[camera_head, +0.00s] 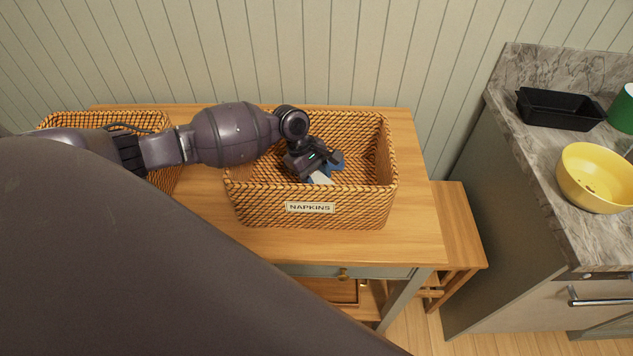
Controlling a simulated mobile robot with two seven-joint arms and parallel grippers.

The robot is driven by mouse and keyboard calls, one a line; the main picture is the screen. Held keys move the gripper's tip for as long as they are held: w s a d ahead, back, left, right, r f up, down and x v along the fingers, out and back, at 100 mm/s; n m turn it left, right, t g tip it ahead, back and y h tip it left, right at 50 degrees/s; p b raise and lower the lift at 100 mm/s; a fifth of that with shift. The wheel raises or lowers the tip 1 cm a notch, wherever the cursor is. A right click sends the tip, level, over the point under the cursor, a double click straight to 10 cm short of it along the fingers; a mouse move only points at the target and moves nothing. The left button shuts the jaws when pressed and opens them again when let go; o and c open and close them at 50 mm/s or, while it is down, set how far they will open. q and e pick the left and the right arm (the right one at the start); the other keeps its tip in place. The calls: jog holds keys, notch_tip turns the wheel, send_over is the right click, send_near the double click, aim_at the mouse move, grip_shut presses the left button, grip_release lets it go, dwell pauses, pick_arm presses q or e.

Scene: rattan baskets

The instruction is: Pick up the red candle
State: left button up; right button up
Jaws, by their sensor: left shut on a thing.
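No red candle shows in this view. My left gripper (323,168) reaches down into the rattan basket labelled NAPKINS (300,208), which stands on the wooden table. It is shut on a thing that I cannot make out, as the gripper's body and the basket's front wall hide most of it. A small white and blue patch shows at the fingers, and I cannot tell whether it is part of the gripper or of the held thing. My right gripper is out of view.
A second rattan basket (165,178) stands at the table's left, partly behind my arm. The wooden table (415,215) is bare right of the NAPKINS basket. A marble counter at right holds a black tray (560,108), a yellow bowl (594,180) and a green container (622,110).

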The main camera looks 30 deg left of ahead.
pick_arm(q)
jog(key=shift+f, duration=1.15)
jog(key=shift+f, duration=0.2)
jog(key=o, duration=1)
jog(key=shift+r, duration=0.1)
